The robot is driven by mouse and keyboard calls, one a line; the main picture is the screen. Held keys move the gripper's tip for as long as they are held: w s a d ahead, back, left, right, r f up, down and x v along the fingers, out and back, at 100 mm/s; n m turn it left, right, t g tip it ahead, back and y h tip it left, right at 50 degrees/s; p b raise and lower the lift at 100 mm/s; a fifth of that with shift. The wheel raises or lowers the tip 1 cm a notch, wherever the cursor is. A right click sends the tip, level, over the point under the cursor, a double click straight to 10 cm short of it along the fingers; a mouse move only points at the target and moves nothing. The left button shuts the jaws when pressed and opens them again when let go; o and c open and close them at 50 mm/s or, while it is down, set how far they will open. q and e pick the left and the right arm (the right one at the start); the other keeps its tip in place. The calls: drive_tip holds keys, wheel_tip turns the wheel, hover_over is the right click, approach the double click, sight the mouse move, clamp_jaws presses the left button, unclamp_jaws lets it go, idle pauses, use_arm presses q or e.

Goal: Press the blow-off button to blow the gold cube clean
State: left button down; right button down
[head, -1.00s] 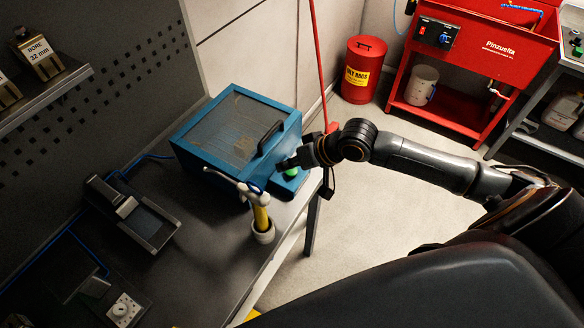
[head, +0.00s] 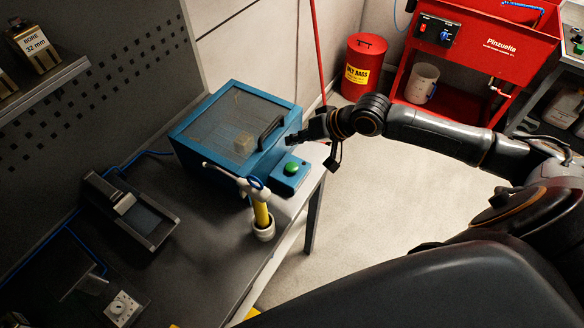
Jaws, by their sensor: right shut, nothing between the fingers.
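The blue blow-off box (head: 200,147) stands at the far end of the grey bench, its mesh-topped lid with a black handle down. The gold cube (head: 243,144) shows dimly through the lid, looking pale. The green blow-off button (head: 291,168) sits on a small blue housing (head: 287,184) at the box's front right side. My right gripper (head: 291,140) is shut and empty, above and behind the button in the picture, apart from it. The button is in full view. My left gripper is not in view.
A yellow-handled tool (head: 261,214) stands in a white holder between me and the box. A black device (head: 130,211) lies on the bench (head: 205,235) to the left. A red bin (head: 363,68) and red washer stand on the floor behind.

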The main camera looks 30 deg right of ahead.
drive_tip(key=b, duration=0.6)
hover_over(288, 165)
drive_tip(key=s+d, duration=0.1)
drive_tip(key=s, duration=0.1)
wheel_tip(288, 165, down, 6)
drive_tip(key=shift+w+d+r, duration=0.1)
drive_tip(key=shift+w+d, duration=0.05)
drive_tip(key=shift+f, duration=0.95)
drive_tip(key=shift+f, duration=0.1)
drive_tip(key=shift+f, duration=0.25)
drive_tip(key=shift+f, duration=0.65)
idle(0.5)
